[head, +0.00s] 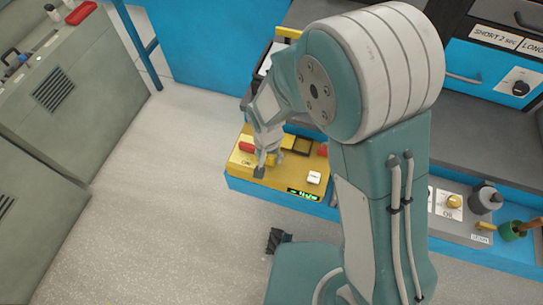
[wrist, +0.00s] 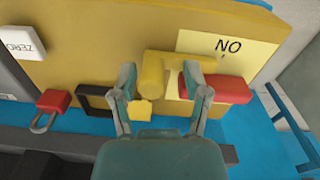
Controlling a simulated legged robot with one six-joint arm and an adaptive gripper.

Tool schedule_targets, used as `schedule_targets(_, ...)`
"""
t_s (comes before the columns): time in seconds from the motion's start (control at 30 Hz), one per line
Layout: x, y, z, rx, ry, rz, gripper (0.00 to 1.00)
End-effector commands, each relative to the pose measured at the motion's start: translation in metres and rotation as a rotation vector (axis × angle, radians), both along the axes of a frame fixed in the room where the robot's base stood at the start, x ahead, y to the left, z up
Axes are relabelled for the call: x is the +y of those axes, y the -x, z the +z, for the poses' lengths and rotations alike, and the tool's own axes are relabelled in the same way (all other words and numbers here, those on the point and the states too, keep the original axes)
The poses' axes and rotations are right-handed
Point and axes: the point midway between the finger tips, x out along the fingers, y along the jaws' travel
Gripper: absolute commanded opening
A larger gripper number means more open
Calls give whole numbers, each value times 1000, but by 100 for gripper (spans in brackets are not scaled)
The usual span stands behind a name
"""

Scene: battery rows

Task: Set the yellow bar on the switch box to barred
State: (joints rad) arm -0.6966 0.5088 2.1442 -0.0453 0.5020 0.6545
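The yellow switch box (head: 240,172) stands on the blue-edged bench. In the wrist view the box face (wrist: 85,45) fills the upper part, and the yellow bar (wrist: 153,75) stands out from it, with an arm running right. A label reading "NO" (wrist: 228,45) is beyond its right end. My gripper (wrist: 160,75) is open, its fingers apart on either side of the bar's near part. A gap shows at the left finger; contact at the right finger is unclear. In the head view my gripper (head: 268,160) is low over the box and hides part of it.
A red block (wrist: 228,88) lies right of the right finger. A red padlock (wrist: 52,103), a black square frame (wrist: 95,100) and a white "ZERO" button (wrist: 22,45) are to the left. The box's green display (head: 303,194) faces front. Grey cabinets (head: 70,80) stand left; open floor (head: 165,200) lies between.

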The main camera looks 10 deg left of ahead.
Motion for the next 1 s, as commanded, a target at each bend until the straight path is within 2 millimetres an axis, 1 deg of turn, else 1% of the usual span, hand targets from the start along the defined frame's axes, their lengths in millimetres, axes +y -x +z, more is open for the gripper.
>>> schedule_targets(0.27, -3, 0, 1, 1, 0, -1, 65)
schedule_targets(0.37, -3, 0, 6, 0, -1, -1, 65)
schedule_targets(0.47, -1, -1, 19, -2, -2, -1, 65)
schedule_targets(0.8, 6, -1, 88, -2, 1, 1, 65)
schedule_targets(0.9, 6, -1, 104, -1, 2, 1, 65)
schedule_targets(1.0, 7, -1, 113, 1, 3, 1, 65)
